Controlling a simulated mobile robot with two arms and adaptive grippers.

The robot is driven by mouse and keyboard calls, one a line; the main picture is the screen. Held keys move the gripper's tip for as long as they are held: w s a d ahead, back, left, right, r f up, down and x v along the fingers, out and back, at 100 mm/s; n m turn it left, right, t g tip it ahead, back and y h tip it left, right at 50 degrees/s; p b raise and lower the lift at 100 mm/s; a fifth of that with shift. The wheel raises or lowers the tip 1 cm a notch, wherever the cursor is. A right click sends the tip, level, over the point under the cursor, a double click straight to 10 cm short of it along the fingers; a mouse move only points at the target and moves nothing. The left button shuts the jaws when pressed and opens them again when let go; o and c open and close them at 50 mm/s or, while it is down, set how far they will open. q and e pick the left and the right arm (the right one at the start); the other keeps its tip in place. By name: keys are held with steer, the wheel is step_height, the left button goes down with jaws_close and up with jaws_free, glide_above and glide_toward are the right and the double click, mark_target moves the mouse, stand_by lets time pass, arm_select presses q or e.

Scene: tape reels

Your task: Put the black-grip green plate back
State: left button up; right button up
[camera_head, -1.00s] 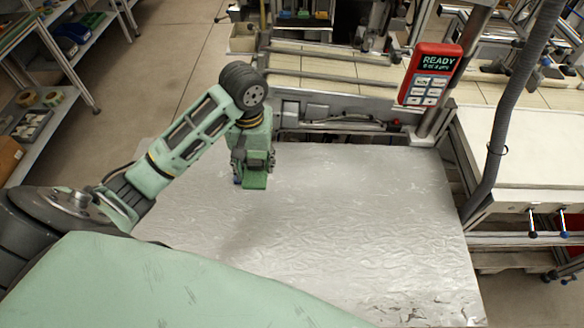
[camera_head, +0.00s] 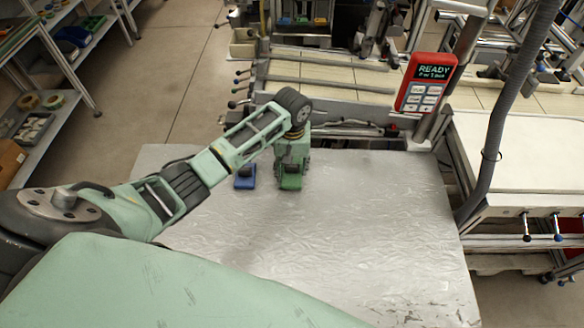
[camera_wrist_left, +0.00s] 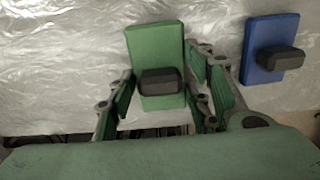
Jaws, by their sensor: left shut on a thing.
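The green plate (camera_head: 290,182) with a black grip is at the back of the silvery tabletop (camera_head: 340,235), under my left gripper (camera_head: 291,168). In the left wrist view the green plate (camera_wrist_left: 155,50) shows in the middle, with its black grip (camera_wrist_left: 160,82) between the fingers. My left gripper (camera_wrist_left: 162,95) is shut on that grip. I cannot tell whether the plate touches the tabletop. My right gripper is not in view.
A blue plate (camera_head: 245,177) with a black grip lies to the left of the green one. It also shows in the left wrist view (camera_wrist_left: 265,50). A red handset (camera_head: 426,83) reading "READY" stands behind the table. The tabletop's middle and right are clear.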

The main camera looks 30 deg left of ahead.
arm_select(q)
steer(key=shift+f, duration=0.75)
steer(key=shift+f, duration=0.15)
steer(key=o, duration=1.3)
steer(key=shift+r, duration=0.55)
step_height(320, 180, up, 11)
steer(key=shift+r+b, duration=0.15)
steer(key=shift+b, duration=0.6)
